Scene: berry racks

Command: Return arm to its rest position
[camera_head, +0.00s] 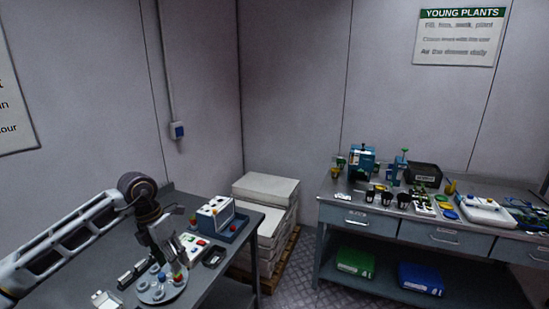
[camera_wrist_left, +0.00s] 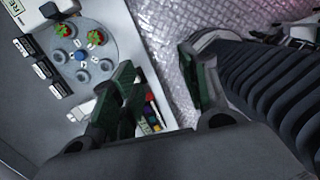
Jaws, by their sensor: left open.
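My left arm reaches in from the left in the head view. Its gripper (camera_head: 177,266) hangs over the left table (camera_head: 236,240), close above a round grey disc (camera_head: 150,292) with several holders. In the left wrist view the left gripper (camera_wrist_left: 160,90) has its two green-lined fingers apart, with nothing between them. The grey disc (camera_wrist_left: 105,50) lies to the left of the fingers there and carries two red-and-green pieces (camera_wrist_left: 66,30) and a blue centre knob. My right gripper does not show in either view.
A white box with coloured buttons (camera_head: 214,214) stands on the left table behind the gripper. White stacked trays (camera_head: 265,187) on a pallet stand beside the table. A right-hand bench (camera_head: 400,222) holds pots and trays. Patterned metal floor (camera_head: 310,262) lies between.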

